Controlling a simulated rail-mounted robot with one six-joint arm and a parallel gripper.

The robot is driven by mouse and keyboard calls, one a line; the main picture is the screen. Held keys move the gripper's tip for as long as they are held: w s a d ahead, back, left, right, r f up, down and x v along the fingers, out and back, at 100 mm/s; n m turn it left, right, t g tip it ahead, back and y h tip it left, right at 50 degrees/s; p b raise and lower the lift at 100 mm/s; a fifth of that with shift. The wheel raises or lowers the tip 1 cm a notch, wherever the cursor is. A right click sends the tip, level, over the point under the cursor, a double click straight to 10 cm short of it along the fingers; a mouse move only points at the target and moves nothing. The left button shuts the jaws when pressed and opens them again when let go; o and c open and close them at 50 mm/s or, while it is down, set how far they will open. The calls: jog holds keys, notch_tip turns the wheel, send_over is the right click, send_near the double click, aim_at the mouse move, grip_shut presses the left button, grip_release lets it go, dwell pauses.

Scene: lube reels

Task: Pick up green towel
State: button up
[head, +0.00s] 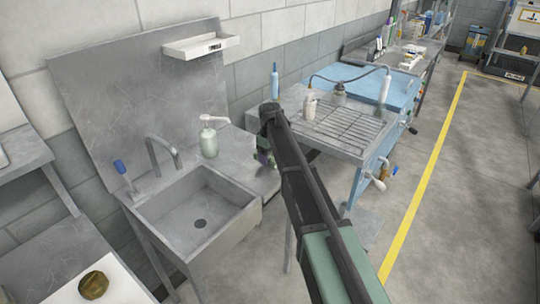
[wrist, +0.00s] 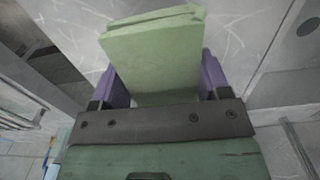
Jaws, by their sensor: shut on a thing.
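The green towel (wrist: 155,50) is a pale green folded block in the wrist view. It sits between the two purple fingers of my gripper (wrist: 163,75), which are shut on it from both sides. The towel's near end is partly hidden by the gripper's dark front bar. In the head view my gripper (head: 264,156) is over the right part of the sink counter (head: 250,182), and my arm hides most of it. I cannot tell from these views whether the towel touches the counter.
A sink basin (head: 200,212) with a faucet (head: 163,155) lies to the left. A blue bottle (head: 275,82) stands behind. A blue parts washer (head: 350,130) with bottles is to the right.

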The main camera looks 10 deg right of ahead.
notch_tip(320, 180, up, 17)
jog(key=p, duration=1.4)
jog(key=shift+f+p, duration=0.15)
jog(key=shift+p, duration=0.25)
